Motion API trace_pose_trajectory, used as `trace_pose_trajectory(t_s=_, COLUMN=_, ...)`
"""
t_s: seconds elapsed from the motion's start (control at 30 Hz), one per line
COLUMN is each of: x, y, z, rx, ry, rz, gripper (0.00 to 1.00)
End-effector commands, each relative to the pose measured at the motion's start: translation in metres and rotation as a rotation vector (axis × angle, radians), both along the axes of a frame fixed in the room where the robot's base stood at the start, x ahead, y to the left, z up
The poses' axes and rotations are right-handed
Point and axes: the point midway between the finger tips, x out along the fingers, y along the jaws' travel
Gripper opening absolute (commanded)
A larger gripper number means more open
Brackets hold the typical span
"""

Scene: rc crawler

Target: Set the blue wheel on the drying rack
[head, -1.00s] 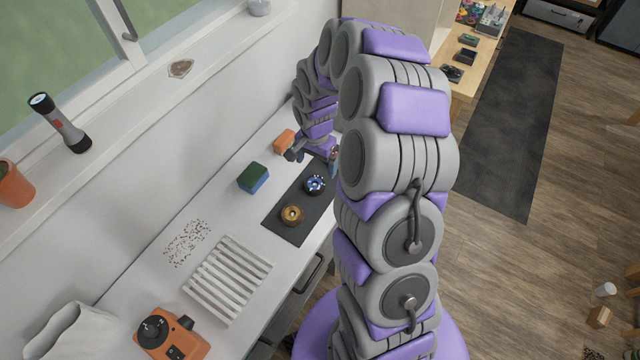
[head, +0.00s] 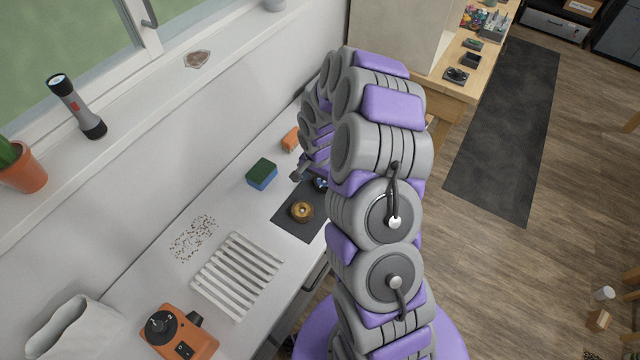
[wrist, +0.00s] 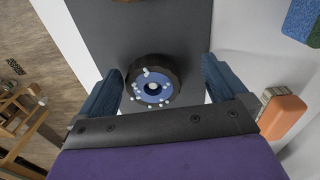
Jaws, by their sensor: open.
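The blue wheel (wrist: 152,84), a black tyre with a blue hub and white specks on it, lies flat on a dark mat (wrist: 110,40). In the head view the blue wheel (head: 320,184) is partly hidden by my arm. My gripper (wrist: 163,92) is open above the wheel, with one finger on each side of it. I cannot tell if the fingers touch it. The white slatted drying rack (head: 237,275) lies on the counter at the lower left in the head view, empty.
A gold-hubbed wheel (head: 302,211) lies on the mat. A green and blue sponge (head: 262,173) and an orange block (head: 290,139) lie near the wall. Small specks (head: 194,238) lie beside the rack. An orange device (head: 180,332) stands in front of the rack.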

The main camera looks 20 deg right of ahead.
Motion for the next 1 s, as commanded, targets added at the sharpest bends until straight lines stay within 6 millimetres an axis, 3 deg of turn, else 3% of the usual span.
trace_pose_trajectory(t_s=0.1, x=0.0, y=-0.007, z=0.0, rx=0.007, ry=-0.001, rz=-0.003, gripper=1.0)
trace_pose_trajectory(t_s=0.27, x=0.0, y=-0.012, z=-0.001, rx=0.014, ry=0.0, rz=-0.005, gripper=0.84)
trace_pose_trajectory(t_s=0.7, x=-0.002, y=0.0, z=0.0, rx=0.002, ry=0.004, rz=-0.003, gripper=0.42)
trace_pose_trajectory(t_s=1.0, x=-0.001, y=-0.002, z=0.0, rx=0.005, ry=0.003, rz=-0.002, gripper=0.35)
